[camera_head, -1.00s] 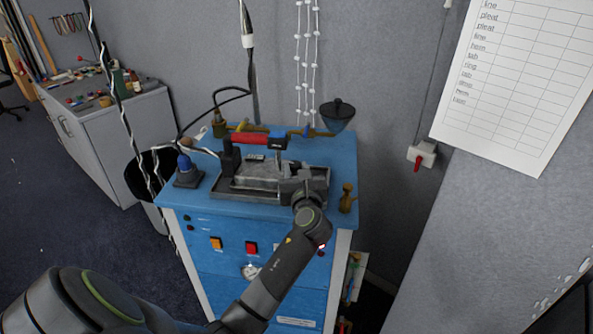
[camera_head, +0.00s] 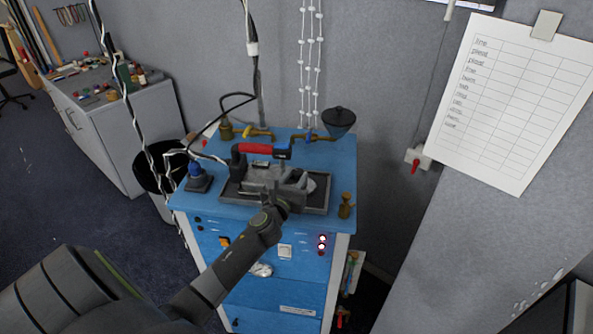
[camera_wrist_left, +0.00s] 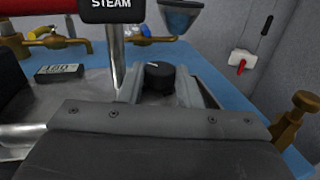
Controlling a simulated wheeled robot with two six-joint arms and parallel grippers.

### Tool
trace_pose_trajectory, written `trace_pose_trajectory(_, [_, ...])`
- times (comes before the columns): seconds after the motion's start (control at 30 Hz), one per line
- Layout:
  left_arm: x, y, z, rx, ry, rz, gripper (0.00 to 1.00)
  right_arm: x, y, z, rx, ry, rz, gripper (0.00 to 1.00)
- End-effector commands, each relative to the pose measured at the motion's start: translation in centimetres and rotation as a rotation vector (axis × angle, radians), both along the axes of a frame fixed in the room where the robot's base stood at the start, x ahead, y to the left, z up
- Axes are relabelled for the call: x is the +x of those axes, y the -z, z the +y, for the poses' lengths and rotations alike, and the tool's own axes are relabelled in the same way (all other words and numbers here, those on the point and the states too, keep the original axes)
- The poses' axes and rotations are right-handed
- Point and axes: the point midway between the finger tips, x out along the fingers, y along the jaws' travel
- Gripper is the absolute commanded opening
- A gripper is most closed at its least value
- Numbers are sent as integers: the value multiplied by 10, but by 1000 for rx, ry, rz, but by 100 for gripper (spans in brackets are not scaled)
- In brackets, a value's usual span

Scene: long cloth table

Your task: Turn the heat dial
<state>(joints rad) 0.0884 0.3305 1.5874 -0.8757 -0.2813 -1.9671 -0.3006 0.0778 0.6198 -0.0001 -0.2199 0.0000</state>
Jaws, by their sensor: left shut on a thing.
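The heat dial is a black round knob (camera_wrist_left: 160,77) with a white mark, seen in the left wrist view between the two grey fingers of my left gripper (camera_wrist_left: 167,88). The fingers are shut on its sides. In the head view my left gripper (camera_head: 292,180) reaches over the blue cabinet to the grey iron (camera_head: 258,176), and the dial cannot be made out there. The iron has a red handle (camera_head: 255,148) and sits in a dark tray (camera_head: 316,206). A black block marked STEAM (camera_wrist_left: 112,8) hangs close above the dial. My right gripper is out of view.
The blue cabinet (camera_head: 185,222) carries a brass valve (camera_head: 347,206) at right, a dark funnel (camera_head: 338,122) behind and a blue-topped item (camera_head: 196,176) at left. Cables hang behind. A paper chart (camera_head: 510,100) is on the right wall.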

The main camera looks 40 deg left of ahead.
Motion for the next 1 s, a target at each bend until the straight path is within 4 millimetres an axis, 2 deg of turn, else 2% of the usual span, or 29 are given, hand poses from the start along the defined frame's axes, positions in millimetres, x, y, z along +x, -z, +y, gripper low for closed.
trace_pose_trajectory(0.23, [0, -1, 3, 3, 89, 1, 8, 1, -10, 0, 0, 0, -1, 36])
trace_pose_trajectory(0.77, [0, 0, 3, 3, 114, -1, 8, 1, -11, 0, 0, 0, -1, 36])
trace_pose_trajectory(0.8, [0, 0, 3, 3, 114, -1, 35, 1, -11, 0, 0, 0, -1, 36])
trace_pose_trajectory(0.87, [0, 0, 3, 3, 114, -1, 40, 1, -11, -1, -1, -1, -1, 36])
trace_pose_trajectory(1.0, [0, 0, 3, 2, 114, -1, 40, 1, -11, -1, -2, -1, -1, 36])
